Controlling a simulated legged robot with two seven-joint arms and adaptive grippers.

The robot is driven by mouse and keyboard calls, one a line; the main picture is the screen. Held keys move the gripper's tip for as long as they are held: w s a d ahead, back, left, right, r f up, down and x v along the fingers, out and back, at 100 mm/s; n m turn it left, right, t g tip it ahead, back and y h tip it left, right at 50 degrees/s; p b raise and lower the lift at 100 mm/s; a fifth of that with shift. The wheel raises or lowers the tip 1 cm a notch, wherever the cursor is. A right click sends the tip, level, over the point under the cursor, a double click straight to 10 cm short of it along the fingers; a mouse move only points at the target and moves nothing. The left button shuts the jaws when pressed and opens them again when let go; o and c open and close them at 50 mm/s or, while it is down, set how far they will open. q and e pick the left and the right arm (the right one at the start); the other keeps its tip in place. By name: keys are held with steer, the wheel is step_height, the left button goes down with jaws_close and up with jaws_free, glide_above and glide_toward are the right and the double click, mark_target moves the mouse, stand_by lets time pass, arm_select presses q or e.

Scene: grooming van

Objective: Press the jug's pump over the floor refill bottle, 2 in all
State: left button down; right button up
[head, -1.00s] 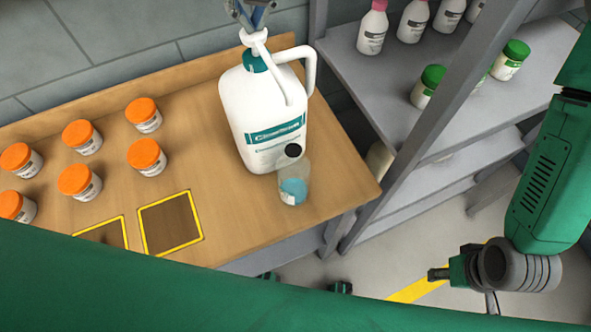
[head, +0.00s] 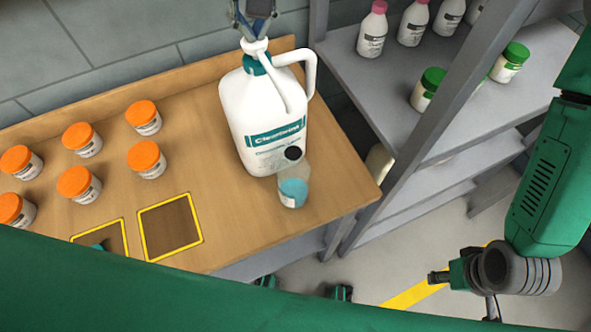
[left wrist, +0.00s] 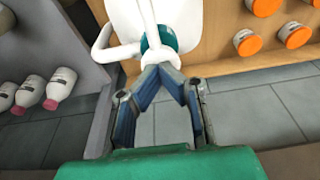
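The white jug (head: 262,115) with a teal label and teal collar stands on the wooden bench. Its white pump head (head: 254,46) is on top, with the spout slanting down toward the small clear refill bottle (head: 293,190). The bottle stands upright in front of the jug, with blue liquid inside and a dark oval at its top. My left gripper (head: 252,14) is directly above the pump head and appears to touch it. In the left wrist view its fingertips (left wrist: 160,68) meet against the pump head (left wrist: 155,52).
Several orange-lidded jars (head: 82,139) stand on the bench at left, near two yellow-edged squares (head: 170,227). A grey shelf (head: 385,85) at right holds pink-capped bottles (head: 372,32) and green-lidded jars (head: 428,88). My green arm crosses the bottom.

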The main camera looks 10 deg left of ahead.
arm_select(q)
steer(key=shift+r+p, duration=1.65)
steer(key=shift+r, duration=0.15)
step_height(320, 180, up, 2)
steer(key=shift+r+p, duration=0.1)
steer(key=shift+p, duration=0.8)
step_height(320, 180, up, 4)
steer(key=shift+f, duration=0.15)
